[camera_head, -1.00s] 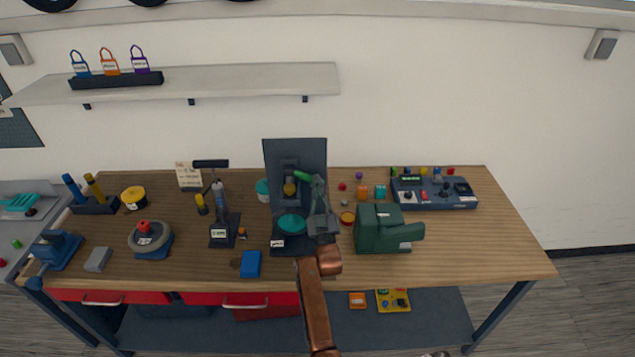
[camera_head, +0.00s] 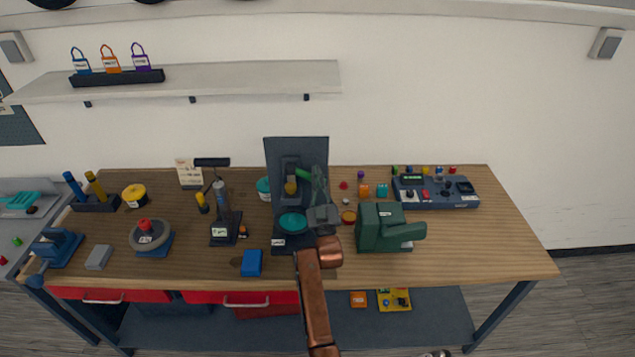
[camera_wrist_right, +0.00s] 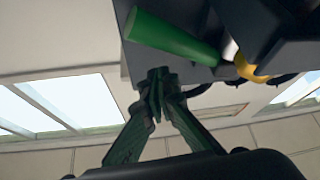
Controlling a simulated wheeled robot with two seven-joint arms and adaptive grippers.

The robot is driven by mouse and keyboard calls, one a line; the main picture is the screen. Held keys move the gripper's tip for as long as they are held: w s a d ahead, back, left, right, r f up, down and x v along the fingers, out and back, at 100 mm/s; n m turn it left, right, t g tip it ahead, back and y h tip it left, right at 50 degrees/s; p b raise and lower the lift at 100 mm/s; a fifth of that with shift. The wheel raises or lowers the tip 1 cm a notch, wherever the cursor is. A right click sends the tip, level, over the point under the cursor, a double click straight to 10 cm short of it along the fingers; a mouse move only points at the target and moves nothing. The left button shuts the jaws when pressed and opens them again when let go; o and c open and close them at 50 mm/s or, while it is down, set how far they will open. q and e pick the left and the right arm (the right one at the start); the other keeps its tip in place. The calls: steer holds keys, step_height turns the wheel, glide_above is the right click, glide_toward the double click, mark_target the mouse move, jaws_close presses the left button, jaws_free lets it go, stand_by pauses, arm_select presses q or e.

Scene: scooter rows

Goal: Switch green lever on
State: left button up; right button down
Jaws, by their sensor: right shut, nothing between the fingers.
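The green lever (camera_head: 303,174) is a green handle on a dark upright panel (camera_head: 296,147) at the middle of the workbench. In the right wrist view the green lever (camera_wrist_right: 170,38) is a thick green cylinder slanting down to the right from a dark housing. My right gripper (camera_head: 318,172) is at the right end of the lever in the head view and partly covers that area. In the wrist view my right gripper (camera_wrist_right: 158,82) is shut and empty, its tips just below the lever; I cannot tell whether they touch. My left gripper is out of view.
A teal round button (camera_head: 292,223) sits low on the panel's base. A dark green machine (camera_head: 378,228) stands close on the right. A black stand with a grey tool (camera_head: 222,220) is to the left. A yellow part (camera_wrist_right: 250,70) is beside the lever's base.

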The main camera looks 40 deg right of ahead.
steer(key=r, duration=0.7)
steer(key=shift+s, duration=0.25)
